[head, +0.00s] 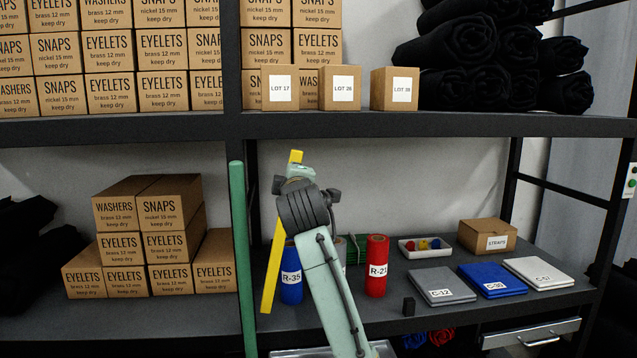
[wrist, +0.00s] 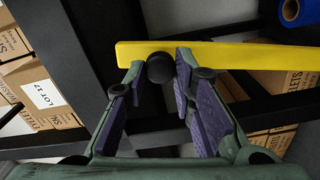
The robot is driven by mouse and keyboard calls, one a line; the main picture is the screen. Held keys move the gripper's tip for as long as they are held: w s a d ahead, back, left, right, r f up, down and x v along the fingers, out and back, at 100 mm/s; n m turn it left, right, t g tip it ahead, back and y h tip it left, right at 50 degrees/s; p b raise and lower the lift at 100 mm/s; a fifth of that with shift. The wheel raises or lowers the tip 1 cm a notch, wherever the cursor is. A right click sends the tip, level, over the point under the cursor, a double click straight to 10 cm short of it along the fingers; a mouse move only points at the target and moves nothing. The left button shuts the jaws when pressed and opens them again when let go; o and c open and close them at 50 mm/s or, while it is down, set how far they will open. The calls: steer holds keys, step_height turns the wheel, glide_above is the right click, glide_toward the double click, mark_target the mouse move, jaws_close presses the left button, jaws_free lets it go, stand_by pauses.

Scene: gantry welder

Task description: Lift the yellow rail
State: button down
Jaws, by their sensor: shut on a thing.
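The yellow rail (head: 271,270) stands nearly upright in the head view, its top leaning a little to the right, in front of the lower shelf. My arm hides part of its upper half. In the wrist view the rail (wrist: 240,55) runs across the top of the picture, beyond my fingertips. A round black knob (wrist: 160,69) sits at the rail near its left end. My gripper (wrist: 158,72) has its fingertips on either side of this knob and is shut on it. I cannot tell whether the rail's lower end touches anything.
A green upright post (head: 238,260) stands just left of the rail. A blue roll (head: 291,275) is close behind it, and a red roll (head: 377,268) is farther right. Stacked cartons (head: 150,240) fill the left of the lower shelf. The upper shelf edge (head: 430,126) crosses above.

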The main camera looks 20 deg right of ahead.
steer(key=shift+w+a+r+n, duration=0.15)
steer(key=shift+w+a+n, duration=0.05)
steer(key=shift+a, duration=0.45)
steer(key=shift+w+a+r+n, duration=0.15)
steer(key=shift+a+n, duration=0.05)
steer(key=shift+a, duration=0.4)
steer(key=c, duration=1.3)
jaws_free()
steer(key=shift+c, duration=0.2)
steer(key=v, duration=1.2)
steer(key=shift+f, duration=0.1)
